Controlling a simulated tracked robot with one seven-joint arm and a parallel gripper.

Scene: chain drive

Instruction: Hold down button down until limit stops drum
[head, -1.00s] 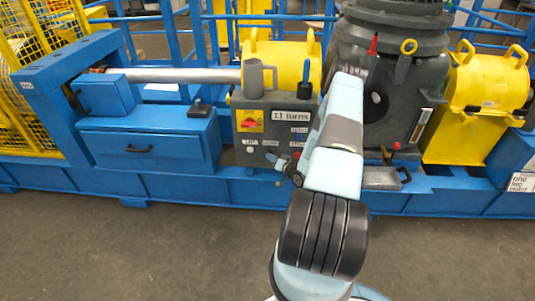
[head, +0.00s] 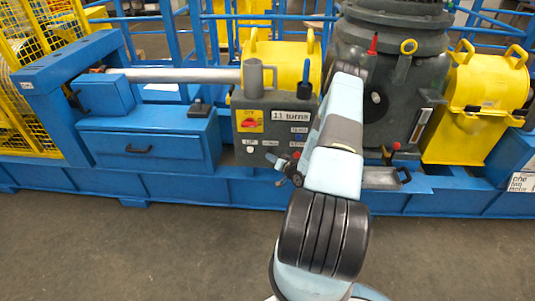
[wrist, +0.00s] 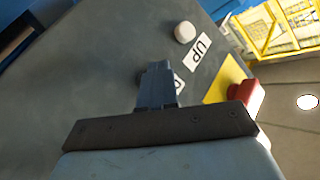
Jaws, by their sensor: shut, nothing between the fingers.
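The grey control panel (head: 240,98) stands at the middle of the blue machine frame. Its display (head: 291,116) appears to read 11 turns. A white button (wrist: 185,31) sits beside a label UP (wrist: 197,52) in the wrist view; it also shows low on the panel in the head view (head: 250,150). My gripper (wrist: 157,68) is shut and empty, its tips at the panel face below UP. A second label (wrist: 179,83), mostly covered by the fingers, is beside them.
A red switch on a yellow plate (head: 249,121) sits on the panel; in the wrist view the red knob (wrist: 246,95) is right of my gripper. A blue cabinet (head: 150,140) stands left of the panel. The floor (head: 130,250) in front is clear.

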